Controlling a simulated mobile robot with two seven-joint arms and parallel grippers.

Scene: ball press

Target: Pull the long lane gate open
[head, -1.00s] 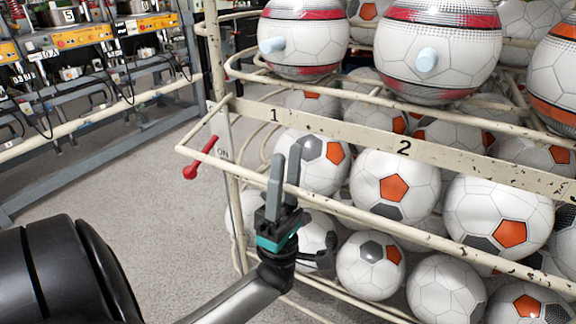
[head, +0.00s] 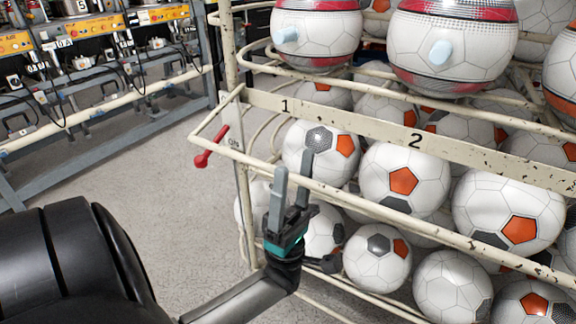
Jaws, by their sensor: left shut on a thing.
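The long lane gate (head: 398,222) is a chipped cream rail. It runs along the front of the ball rack, from a corner at the left down to the right. My left gripper (head: 294,161) is near the gate's left part. Its two grey fingers stand up on either side of the rail and are shut on it. The gate stands out a little in front of the numbered bar (head: 348,119), joined to it by a short side piece at the left. My right gripper is not in view.
Soccer balls (head: 402,180) fill the rack behind and below the gate. A red-handled lever (head: 205,158) is at the rack's left post. Bare grey floor (head: 120,200) lies to the left, before a grey machine bench (head: 95,141).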

